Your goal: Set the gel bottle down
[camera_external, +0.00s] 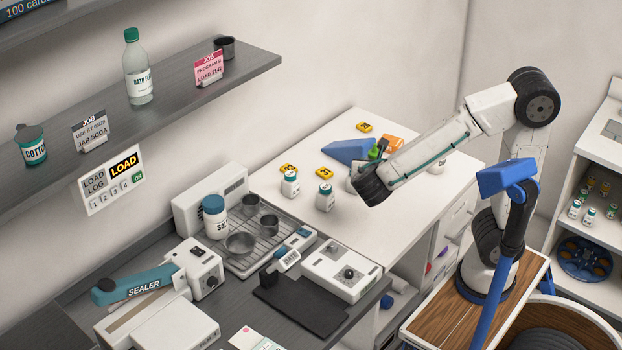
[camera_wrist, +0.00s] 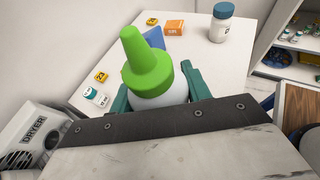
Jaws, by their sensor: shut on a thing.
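The gel bottle has a bright green nozzle cap (camera_wrist: 147,68) and a white body (camera_wrist: 165,100). My gripper (camera_wrist: 160,92) is shut on it, with teal fingers on both sides of the body. In the external view my gripper (camera_external: 363,173) is over the white table (camera_external: 290,213), and only the bottle's green top (camera_external: 375,152) shows beside the wrist. The bottle's base is hidden in both views, so I cannot tell whether it touches the table.
On the table are a blue wedge (camera_external: 346,150), an orange box (camera_external: 393,143), yellow number tags (camera_external: 364,127) and two small white bottles (camera_external: 325,198). A blue-capped white jar (camera_wrist: 221,22) stands farther back. The grey bench (camera_external: 310,305) holds a dryer and sealer.

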